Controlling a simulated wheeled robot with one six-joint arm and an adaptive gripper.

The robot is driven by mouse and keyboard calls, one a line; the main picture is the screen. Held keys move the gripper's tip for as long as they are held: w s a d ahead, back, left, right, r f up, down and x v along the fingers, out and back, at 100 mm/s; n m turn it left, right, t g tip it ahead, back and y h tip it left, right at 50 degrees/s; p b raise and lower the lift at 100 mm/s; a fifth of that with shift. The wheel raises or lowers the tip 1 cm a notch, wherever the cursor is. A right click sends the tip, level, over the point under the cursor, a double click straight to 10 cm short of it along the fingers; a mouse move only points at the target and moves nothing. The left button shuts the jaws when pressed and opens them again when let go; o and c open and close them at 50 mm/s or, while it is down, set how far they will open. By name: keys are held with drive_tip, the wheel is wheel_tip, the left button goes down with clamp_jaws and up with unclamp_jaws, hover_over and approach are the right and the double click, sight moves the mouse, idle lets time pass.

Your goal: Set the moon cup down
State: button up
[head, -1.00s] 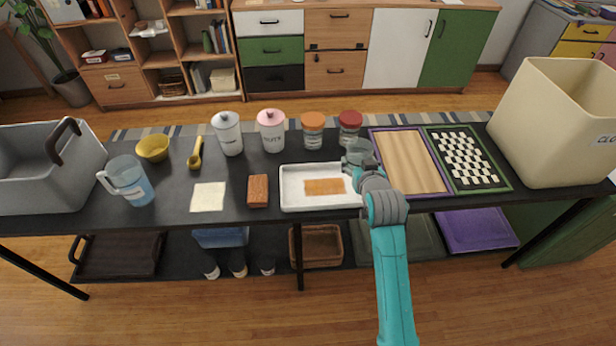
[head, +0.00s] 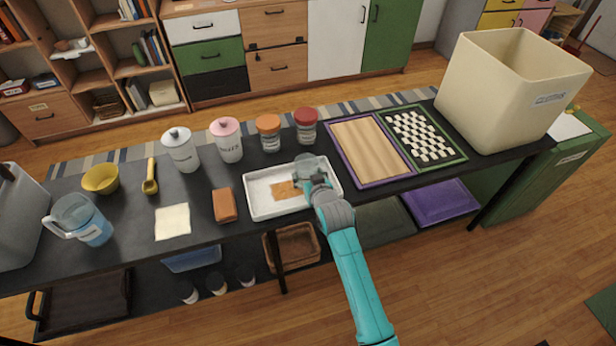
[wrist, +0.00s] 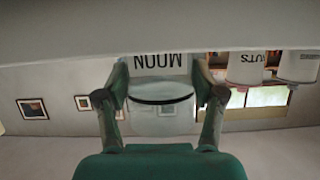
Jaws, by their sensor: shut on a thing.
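The moon cup is a clear, glassy cup (head: 307,165) held over the back right part of a white tray (head: 262,211). In the wrist view the cup (wrist: 160,98) sits between the two fingers, with an upside-down "MOON" label. My gripper (wrist: 160,85) is shut on it, one finger on each side. In the head view my gripper (head: 313,183) partly covers the cup and the tray's right part. I cannot tell whether the cup's base touches the tray. A tan rectangle (head: 286,190) lies in the tray, left of my gripper.
An orange-lidded jar (head: 269,132) and a red-lidded jar (head: 306,126) stand behind the tray. A purple-framed board (head: 370,150) lies right of it, a brown block (head: 225,205) left of it.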

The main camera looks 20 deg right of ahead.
drive_tip(key=shift+f, duration=0.25)
drive_tip(key=o, duration=1.2)
drive_tip(key=shift+f, duration=0.1)
drive_tip(key=v, duration=1.2)
drive_tip(key=shift+s, duration=0.1)
